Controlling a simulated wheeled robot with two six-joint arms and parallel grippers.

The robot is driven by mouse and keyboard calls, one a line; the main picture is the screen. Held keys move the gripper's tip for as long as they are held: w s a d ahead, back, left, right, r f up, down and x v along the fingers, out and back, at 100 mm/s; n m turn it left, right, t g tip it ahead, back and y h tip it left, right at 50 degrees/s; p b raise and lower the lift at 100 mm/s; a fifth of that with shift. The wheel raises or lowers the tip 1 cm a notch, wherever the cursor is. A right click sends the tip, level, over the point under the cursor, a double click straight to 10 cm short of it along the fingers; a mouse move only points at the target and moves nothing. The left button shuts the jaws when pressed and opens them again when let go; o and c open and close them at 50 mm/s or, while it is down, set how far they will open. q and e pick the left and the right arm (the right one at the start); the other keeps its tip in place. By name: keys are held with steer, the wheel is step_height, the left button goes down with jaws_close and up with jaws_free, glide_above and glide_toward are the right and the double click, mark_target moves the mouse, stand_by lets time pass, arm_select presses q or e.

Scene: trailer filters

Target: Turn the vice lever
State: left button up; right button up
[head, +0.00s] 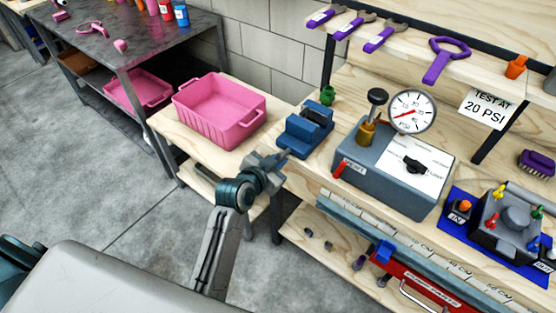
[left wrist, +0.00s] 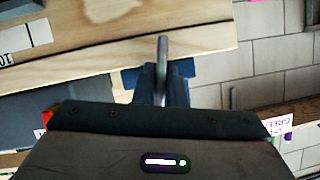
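The blue vice (head: 305,130) stands on the wooden bench, left of the grey test box. My left gripper (head: 284,155) is at the vice's near side. In the left wrist view a grey bar, which looks like the vice lever (left wrist: 162,55), stands upright in line with the dark fingers of my left gripper (left wrist: 163,88). Parts of the blue vice (left wrist: 131,77) show behind them. The fingers sit close around the bar, but I cannot tell whether they grip it. In the head view the lever is mostly hidden by the gripper. My right gripper is not in view.
A pink bin (head: 222,105) stands left of the vice. A green object (head: 327,95) is behind it. The grey test box (head: 385,170) with its gauge (head: 411,111) is close on the right.

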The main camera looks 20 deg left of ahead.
arm_select(q)
steer(key=o, duration=0.4)
steer(key=shift+c, duration=0.2)
steer(key=shift+s, duration=0.1)
